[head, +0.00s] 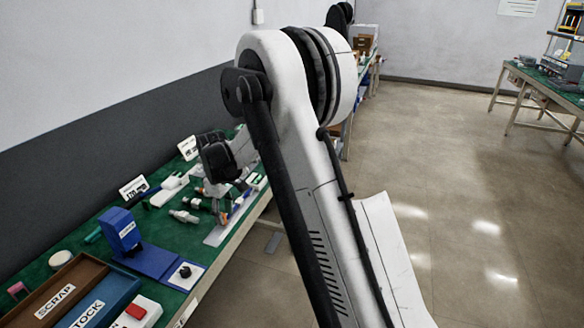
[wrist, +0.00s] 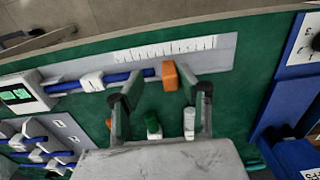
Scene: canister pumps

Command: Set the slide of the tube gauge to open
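The tube gauge shows in the wrist view as a pale base plate (wrist: 215,55) with dark scale marks. A blue tube (wrist: 70,86) lies along it through white supports, with an orange block (wrist: 169,76) near its right end. A white housing with a green display (wrist: 18,95) stands at the left end. I cannot tell which part is the slide. My gripper (wrist: 160,96) is open, its fingers apart, with the orange block just beyond the gap between them. I see no clear contact. In the head view my gripper (head: 222,190) is partly hidden over the plate (head: 222,232).
A green-capped item (wrist: 153,126) and a white item (wrist: 189,122) are on the green mat near my fingers. A second blue-rod fixture (wrist: 40,150) is at lower left. A blue stand (head: 122,232) and SCRAP (head: 55,300) and STOCK (head: 90,312) trays occupy the bench's near end.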

